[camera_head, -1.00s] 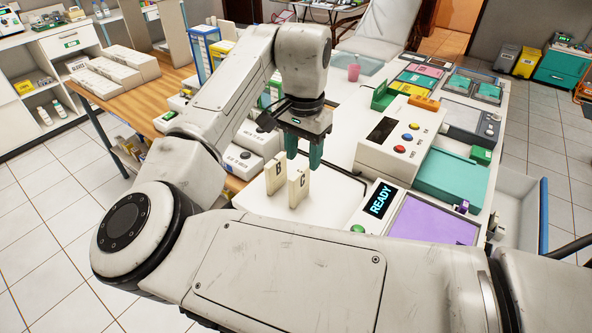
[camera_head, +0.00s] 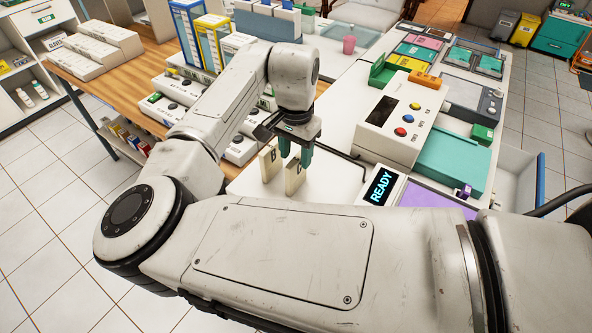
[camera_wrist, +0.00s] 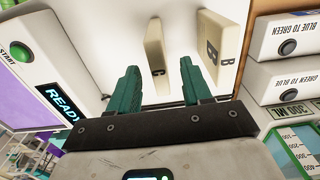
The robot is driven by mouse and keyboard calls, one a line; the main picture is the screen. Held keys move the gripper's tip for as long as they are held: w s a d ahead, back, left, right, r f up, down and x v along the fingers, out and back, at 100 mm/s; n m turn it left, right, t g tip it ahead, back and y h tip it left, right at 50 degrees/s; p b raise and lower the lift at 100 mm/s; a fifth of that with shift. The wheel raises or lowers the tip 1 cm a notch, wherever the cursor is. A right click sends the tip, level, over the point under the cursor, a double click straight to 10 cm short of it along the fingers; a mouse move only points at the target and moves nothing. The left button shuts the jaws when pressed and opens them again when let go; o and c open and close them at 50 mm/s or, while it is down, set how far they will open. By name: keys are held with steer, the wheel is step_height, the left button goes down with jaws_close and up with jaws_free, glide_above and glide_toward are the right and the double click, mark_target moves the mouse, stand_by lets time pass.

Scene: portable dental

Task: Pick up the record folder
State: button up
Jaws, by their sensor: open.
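Two cream upright folders with letter tabs stand close together on a white surface. The one marked B (camera_head: 269,160) is on the left in the head view, and the other (camera_head: 294,177), whose letter is partly hidden there, is on the right. My gripper (camera_head: 295,157) is open, with its green fingers pointing down at the top of the right folder. In the wrist view, this folder, marked C (camera_wrist: 157,60), shows between the two spread fingers (camera_wrist: 160,68), with gaps on both sides. The B folder (camera_wrist: 218,55) stands outside the right finger.
A READY display (camera_head: 381,187) with a purple pad stands to the right of the folders. A white device with coloured buttons (camera_head: 400,120) is behind it. White button boxes (camera_head: 235,148) stand to the left. The white surface around the folders is mostly clear.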

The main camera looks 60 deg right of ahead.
mark_target(296, 173)
steer(key=shift+s+f, duration=0.1)
steer(key=shift+f, duration=1.2)
steer(key=shift+c, duration=0.4)
jaws_close()
